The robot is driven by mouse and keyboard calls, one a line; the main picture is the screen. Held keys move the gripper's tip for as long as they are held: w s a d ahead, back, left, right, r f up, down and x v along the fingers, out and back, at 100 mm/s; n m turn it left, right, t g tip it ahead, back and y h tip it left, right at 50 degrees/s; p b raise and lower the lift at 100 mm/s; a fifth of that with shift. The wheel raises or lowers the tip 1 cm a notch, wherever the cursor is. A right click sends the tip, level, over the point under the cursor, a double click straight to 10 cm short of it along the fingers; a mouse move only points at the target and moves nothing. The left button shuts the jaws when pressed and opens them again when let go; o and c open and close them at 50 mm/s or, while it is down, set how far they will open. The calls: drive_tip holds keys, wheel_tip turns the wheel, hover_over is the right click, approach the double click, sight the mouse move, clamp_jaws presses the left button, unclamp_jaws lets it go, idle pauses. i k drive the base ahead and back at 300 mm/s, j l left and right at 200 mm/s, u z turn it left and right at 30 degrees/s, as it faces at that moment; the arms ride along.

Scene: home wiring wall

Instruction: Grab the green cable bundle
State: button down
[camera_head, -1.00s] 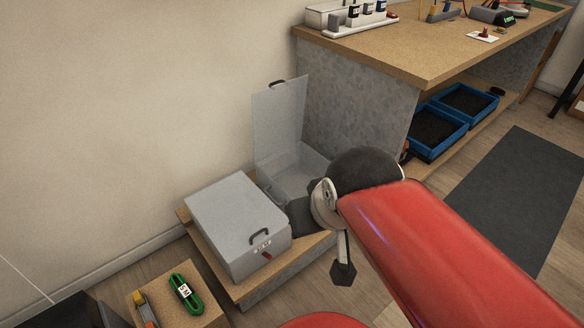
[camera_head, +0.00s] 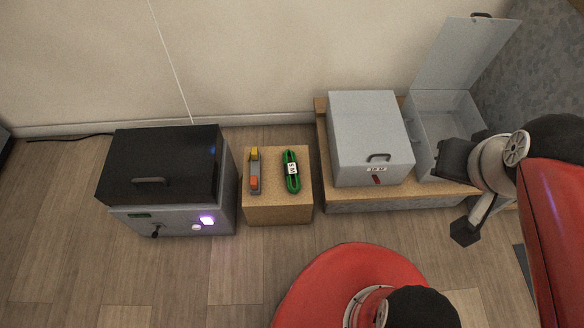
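The green cable bundle (camera_head: 291,183) is a long oval coil with a white label around its middle. It lies on top of a small cork-coloured block (camera_head: 278,212), right of a grey tool with yellow and orange parts. My gripper (camera_head: 452,196) is at the right, in front of the open grey box, well to the right of the bundle and apart from it. Its dark fingers are seen from the side, and whether they are parted is unclear.
The grey tool (camera_head: 254,172) lies beside the bundle. A black-lidded machine (camera_head: 160,170) with a lit purple light stands left of the block. A closed grey box (camera_head: 368,135) and an open grey box (camera_head: 446,105) stand on a low wooden platform (camera_head: 345,201). Wooden floor lies in front.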

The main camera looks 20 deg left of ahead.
sight(291, 170)
drive_tip(key=k+j+u, duration=0.1)
drive_tip(key=j+u, duration=0.15)
drive_tip(key=j, duration=0.9)
drive_tip(key=j+u, duration=0.3)
drive_tip(key=j, duration=0.9)
